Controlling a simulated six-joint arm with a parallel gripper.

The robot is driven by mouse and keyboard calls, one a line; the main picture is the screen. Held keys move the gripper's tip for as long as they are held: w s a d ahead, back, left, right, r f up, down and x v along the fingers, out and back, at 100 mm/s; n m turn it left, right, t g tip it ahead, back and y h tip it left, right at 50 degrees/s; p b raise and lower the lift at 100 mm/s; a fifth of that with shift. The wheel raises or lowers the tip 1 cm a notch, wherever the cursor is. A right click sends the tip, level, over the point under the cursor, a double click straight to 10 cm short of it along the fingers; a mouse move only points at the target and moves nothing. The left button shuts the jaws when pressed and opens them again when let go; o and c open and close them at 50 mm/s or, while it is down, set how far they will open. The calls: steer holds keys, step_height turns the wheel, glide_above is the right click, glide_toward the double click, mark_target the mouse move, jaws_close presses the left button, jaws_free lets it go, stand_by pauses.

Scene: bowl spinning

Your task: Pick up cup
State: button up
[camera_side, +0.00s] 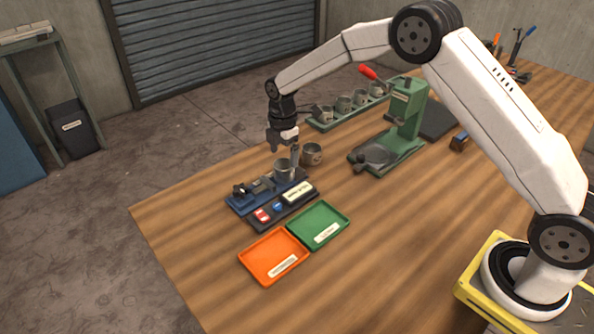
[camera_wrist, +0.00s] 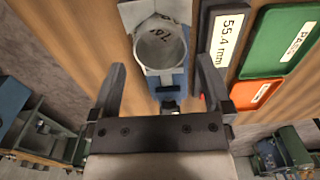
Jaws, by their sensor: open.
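A grey metal cup (camera_side: 284,169) stands upright on the blue measuring fixture (camera_side: 240,206). In the wrist view the cup (camera_wrist: 160,48) shows its open mouth and dark marks inside, with the blue fixture (camera_wrist: 178,78) around and below it. My gripper (camera_side: 285,150) is just above this cup, open and pointing down. In the wrist view my gripper (camera_wrist: 161,70) has its two fingers apart, one to either side of the cup's line, and nothing between them is held.
A display panel (camera_wrist: 228,40) reads 55.4 mm beside the fixture. A green tray (camera_side: 319,225) and an orange tray (camera_side: 273,256) lie in front, empty. A green press with a red handle (camera_side: 404,108) stands right. A green rack (camera_side: 348,115) holds several cups behind.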

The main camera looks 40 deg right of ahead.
mark_target(284, 167)
steer(key=shift+f, duration=0.1)
steer(key=shift+f, duration=2.5)
steer(key=shift+c, duration=0.2)
steer(key=c, duration=1.2)
steer(key=shift+o, duration=0.2)
steer(key=shift+r, duration=0.15)
